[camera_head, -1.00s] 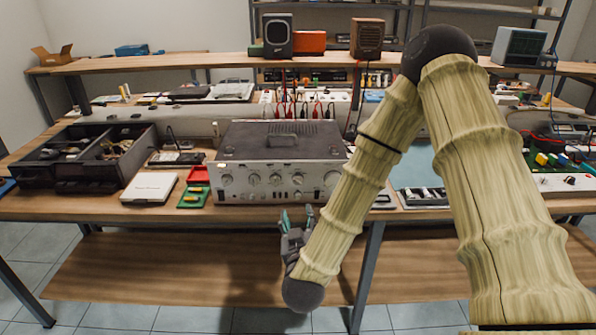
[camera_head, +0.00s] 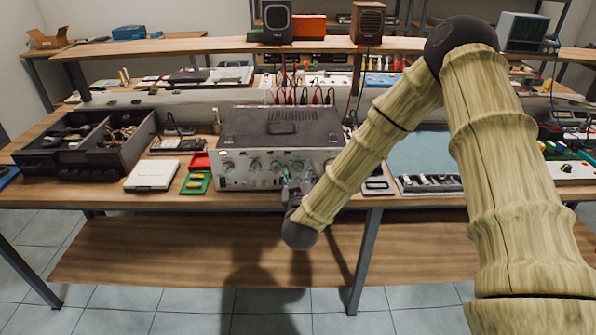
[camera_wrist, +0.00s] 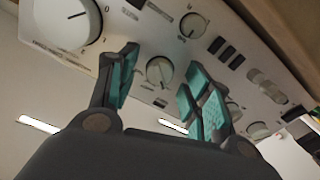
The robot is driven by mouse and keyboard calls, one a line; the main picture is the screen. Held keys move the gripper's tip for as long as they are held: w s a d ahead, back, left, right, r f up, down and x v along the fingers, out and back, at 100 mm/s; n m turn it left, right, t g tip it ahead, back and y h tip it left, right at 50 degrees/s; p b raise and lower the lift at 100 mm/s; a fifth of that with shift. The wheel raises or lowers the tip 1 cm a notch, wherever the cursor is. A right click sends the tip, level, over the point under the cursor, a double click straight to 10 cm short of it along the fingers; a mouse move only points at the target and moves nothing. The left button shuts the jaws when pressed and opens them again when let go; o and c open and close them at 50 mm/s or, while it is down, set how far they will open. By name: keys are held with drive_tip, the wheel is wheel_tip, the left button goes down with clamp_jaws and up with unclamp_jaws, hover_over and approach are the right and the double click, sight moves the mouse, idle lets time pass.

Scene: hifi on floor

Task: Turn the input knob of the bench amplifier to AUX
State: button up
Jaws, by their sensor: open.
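The bench amplifier (camera_head: 240,131) is a wide dark-topped unit with a silver front panel, standing at the table's front edge. A row of round knobs crosses its face. My gripper (camera_head: 297,172) is in front of the panel's right half, open. In the wrist view my gripper (camera_wrist: 161,66) has its teal-padded fingers spread on either side of a small silver knob (camera_wrist: 159,71). No contact with that knob is clear. A large knob (camera_wrist: 68,20) and another small knob (camera_wrist: 192,25) show nearby. The lettering is too small to read, so I cannot tell which is the input knob.
A strip of small parts (camera_head: 430,183) lies to the right. Free floor shows in front of the table.

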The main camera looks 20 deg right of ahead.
drive_tip(key=shift+w+d, duration=0.1)
drive_tip(key=shift+w, duration=0.25)
drive_tip(key=c, duration=1)
